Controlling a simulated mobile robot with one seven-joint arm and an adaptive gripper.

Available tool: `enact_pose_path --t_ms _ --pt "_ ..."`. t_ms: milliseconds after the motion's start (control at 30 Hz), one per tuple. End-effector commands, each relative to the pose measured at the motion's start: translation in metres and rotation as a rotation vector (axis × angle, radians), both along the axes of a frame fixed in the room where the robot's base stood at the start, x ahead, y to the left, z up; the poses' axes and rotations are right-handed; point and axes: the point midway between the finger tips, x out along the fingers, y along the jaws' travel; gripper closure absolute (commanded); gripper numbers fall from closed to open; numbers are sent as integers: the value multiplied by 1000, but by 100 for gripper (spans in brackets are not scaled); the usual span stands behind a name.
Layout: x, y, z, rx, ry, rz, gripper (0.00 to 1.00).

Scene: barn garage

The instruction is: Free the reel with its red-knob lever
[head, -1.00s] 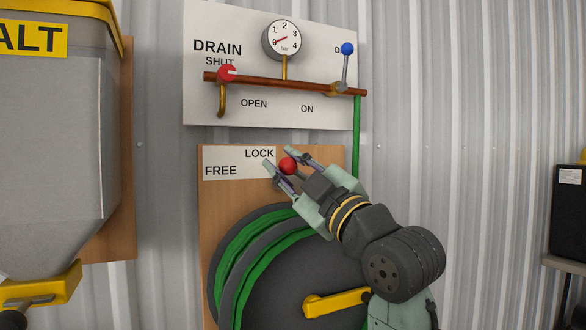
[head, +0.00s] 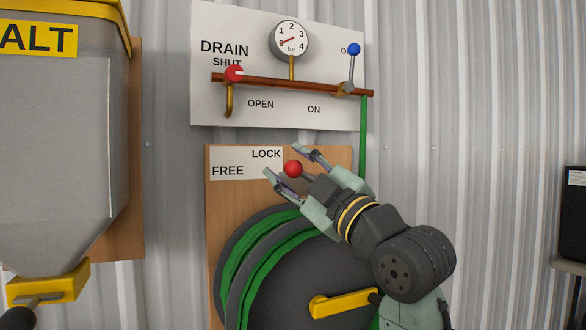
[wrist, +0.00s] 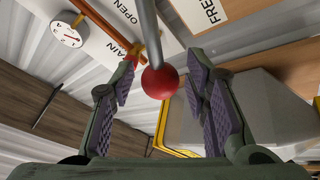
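The red knob (head: 293,168) of the reel's lever sits beside the LOCK end of the LOCK/FREE label (head: 232,172). My gripper (head: 283,160) is open, with one finger on either side of the knob. In the wrist view the red knob (wrist: 160,82) lies between the spread fingers, with a gap on both sides, and the grey lever rod (wrist: 150,25) runs up from it. In the head view the rod is mostly hidden by my gripper. The reel (head: 280,265), wound with green hose, is below, partly behind my arm.
Above is the drain panel (head: 215,110) with a gauge (head: 289,40), a copper pipe, a red handle (head: 234,73) and a blue-knob lever (head: 353,50). A yellow crank (head: 342,303) is on the reel. A grey hopper (head: 60,150) stands left.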

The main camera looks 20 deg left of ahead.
Motion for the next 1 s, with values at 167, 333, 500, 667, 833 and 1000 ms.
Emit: enact_pose_path --t_ms 167,333,500,667,833,1000 --pt "0 0 0 0 1 0 54" --pt "0 -2 -1 0 1 -2 54" --pt "-10 -19 -10 0 0 -4 54" --pt "-26 -47 -24 2 1 -5 54" --pt "-43 -73 -37 1 0 -4 54" --pt "-53 -89 -46 0 1 -3 54"
